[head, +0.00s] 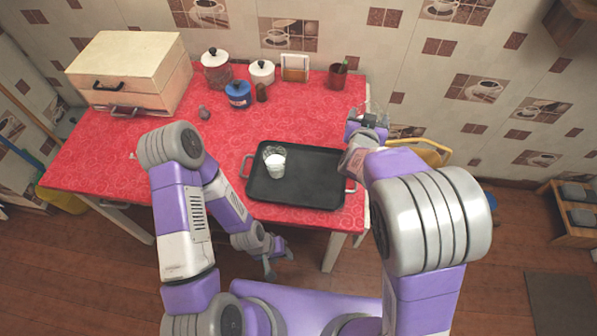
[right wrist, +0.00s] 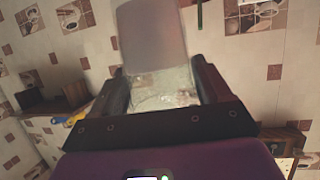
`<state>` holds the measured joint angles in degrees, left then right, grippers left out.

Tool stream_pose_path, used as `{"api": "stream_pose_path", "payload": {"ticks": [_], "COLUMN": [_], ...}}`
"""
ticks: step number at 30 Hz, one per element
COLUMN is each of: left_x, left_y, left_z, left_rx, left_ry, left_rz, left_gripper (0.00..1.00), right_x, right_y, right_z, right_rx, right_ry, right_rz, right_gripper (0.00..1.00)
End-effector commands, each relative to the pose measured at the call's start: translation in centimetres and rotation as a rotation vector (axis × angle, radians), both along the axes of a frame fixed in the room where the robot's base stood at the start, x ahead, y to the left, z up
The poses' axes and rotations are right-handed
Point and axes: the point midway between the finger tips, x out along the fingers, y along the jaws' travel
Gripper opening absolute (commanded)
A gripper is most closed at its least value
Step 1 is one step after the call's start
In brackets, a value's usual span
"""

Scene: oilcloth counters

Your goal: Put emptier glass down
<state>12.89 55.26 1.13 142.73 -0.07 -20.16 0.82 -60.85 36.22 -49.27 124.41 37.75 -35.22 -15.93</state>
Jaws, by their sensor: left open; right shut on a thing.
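A clear glass with white liquid (head: 275,165) stands upright on the black tray (head: 320,190), left of its middle. My right gripper (head: 374,116) is at the table's right edge, beyond the tray's right end. It is shut on a clear glass, seen between the fingers in the right wrist view (right wrist: 162,88); I see no clear white filling in it. In the head view this held glass is small and faint (head: 378,104). My left gripper (head: 277,262) is open and empty, low in front of the table's front edge.
The table has a red patterned oilcloth (head: 215,135). A wooden box (head: 130,70) stands at the back left. Canisters, including a blue one (head: 238,95), a napkin holder (head: 295,67) and a dark red cup (head: 337,77) stand along the back. The tray's right half is clear.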

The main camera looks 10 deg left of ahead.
Motion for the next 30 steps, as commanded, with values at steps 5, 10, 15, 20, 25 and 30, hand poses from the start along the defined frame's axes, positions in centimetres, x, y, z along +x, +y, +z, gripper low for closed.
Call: {"api": "stream_pose_path", "payload": {"ticks": [5, 10, 15, 20, 25, 30], "left_x": [0.0, 0.0, 0.0, 0.0, 0.0, 0.0], "left_y": [0.0, 0.0, 0.0, 0.0, 0.0, 0.0], "left_z": [-0.6, -1.1, -1.5, -1.7, -3.2, -4.6], "left_rx": [0.0, 0.0, 0.0, 0.0, 0.0, 0.0], "left_ry": [-0.001, -0.001, -0.001, -0.001, -0.001, -0.001], "left_rz": [0.0, 0.0, 0.0, 0.0, 0.0, 0.0], "left_gripper": [0.43, 0.43, 0.43, 0.43, 0.43, 0.43], "right_x": [-0.7, -2.2, -4.2, -5.4, -5.7, -5.6], "right_y": [3.3, 6.4, 9.0, 10.2, 10.3, 10.3], "right_z": [-0.7, -2.2, -3.9, -5.1, -8.0, -10.8], "right_rx": [-0.002, -0.003, -0.005, -0.003, -0.004, -0.003], "right_ry": [-0.004, -0.003, -0.004, -0.003, -0.002, -0.002], "right_rz": [-0.061, -0.133, -0.194, -0.225, -0.235, -0.233], "right_gripper": [0.32, 0.32, 0.32, 0.32, 0.32, 0.32]}}
